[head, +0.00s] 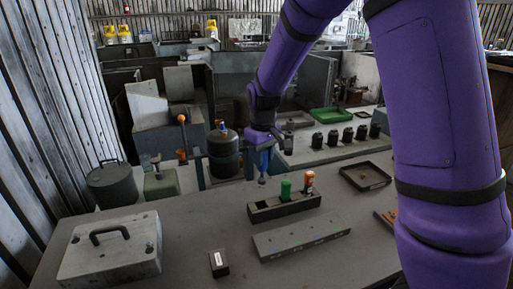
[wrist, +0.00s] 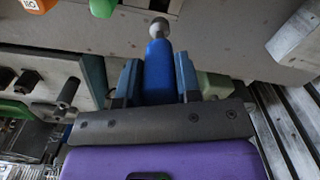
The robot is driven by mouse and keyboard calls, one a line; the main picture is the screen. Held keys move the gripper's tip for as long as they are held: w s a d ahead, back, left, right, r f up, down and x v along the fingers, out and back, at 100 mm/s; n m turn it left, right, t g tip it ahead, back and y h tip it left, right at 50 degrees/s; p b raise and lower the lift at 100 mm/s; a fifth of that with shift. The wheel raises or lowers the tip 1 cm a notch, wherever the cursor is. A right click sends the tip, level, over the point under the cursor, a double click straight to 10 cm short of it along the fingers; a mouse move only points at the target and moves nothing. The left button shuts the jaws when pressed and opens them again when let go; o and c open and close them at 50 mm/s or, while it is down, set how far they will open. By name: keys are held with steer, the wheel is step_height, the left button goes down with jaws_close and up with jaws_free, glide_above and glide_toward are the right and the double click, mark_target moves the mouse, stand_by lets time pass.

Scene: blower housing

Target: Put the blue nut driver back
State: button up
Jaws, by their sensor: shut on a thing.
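The blue nut driver (wrist: 158,68) is between the two fingers of my gripper (wrist: 158,82) in the wrist view, with its grey metal tip (wrist: 158,26) sticking out past the fingers. In the head view my gripper (head: 263,158) is shut on it, and the driver hangs tip down above the table. A dark holder block (head: 262,213) stands just below and to the right. A green-handled driver (head: 285,190) and an orange-handled driver (head: 308,181) stand upright in its middle and right part. The left part holds no driver.
A grey strip with small coloured marks (head: 300,236) lies in front of the holder. A grey case with a black handle (head: 112,247) and a small dark block (head: 218,263) are at left. A black tray (head: 366,177) lies at right.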

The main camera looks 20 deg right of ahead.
mark_target(262, 178)
steer(key=shift+w+f, duration=0.1)
steer(key=shift+f, duration=3.95)
steer(key=shift+f, duration=2.85)
steer(key=o, duration=1.6)
steer(key=shift+r, duration=4)
